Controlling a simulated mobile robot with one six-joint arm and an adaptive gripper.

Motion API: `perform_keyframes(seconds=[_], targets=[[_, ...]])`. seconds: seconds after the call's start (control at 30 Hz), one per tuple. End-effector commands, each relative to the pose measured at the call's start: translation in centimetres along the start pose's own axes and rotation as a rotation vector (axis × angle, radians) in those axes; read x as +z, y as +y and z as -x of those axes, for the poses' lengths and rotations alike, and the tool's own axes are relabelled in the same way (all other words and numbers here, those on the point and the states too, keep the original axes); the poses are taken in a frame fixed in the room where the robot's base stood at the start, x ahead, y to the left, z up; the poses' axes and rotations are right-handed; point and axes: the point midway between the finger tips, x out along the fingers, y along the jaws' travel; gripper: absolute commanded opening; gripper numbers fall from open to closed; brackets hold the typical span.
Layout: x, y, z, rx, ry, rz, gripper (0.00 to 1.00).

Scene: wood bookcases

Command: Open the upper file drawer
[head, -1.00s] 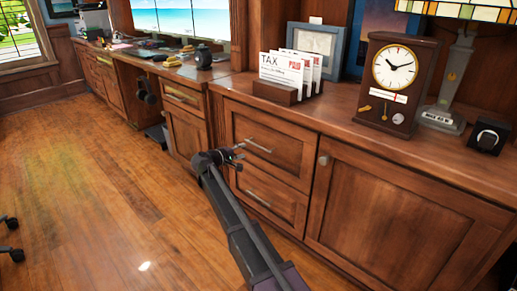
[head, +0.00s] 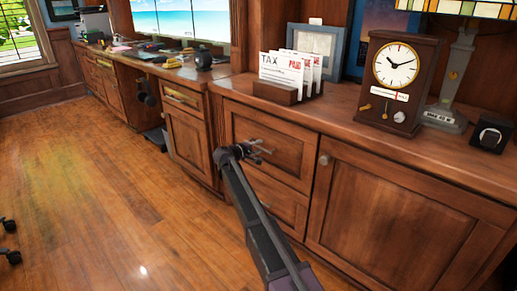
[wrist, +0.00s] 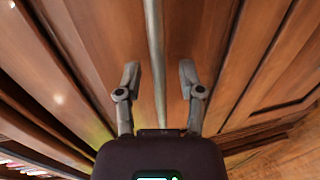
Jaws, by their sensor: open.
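The upper file drawer (head: 295,160) is a wood front set in the cabinet under the countertop, and it is shut. Its bar handle (wrist: 154,50) runs up the picture between my two fingers in the wrist view. My gripper (head: 264,149) is at the upper drawer's handle and hides most of it in the head view. In the wrist view my gripper (wrist: 160,78) is open, with one finger on each side of the bar. I see gaps between the bar and both fingers.
The lower drawer (head: 288,211) sits just below, partly hidden by my arm. A cabinet door (head: 390,215) with a round knob stands to the right. The countertop holds a letter holder (head: 277,92) and a clock (head: 398,85). Open wood floor (head: 90,190) lies to the left.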

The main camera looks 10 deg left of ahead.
Motion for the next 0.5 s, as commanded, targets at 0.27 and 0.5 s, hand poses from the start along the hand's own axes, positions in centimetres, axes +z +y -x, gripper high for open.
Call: perform_keyframes(seconds=[0.27,0.5], targets=[[-0.02,0.00,0.05,0.000,0.000,0.000,0.08],[0.34,0.03,-0.14,0.000,0.000,0.000,0.00]])
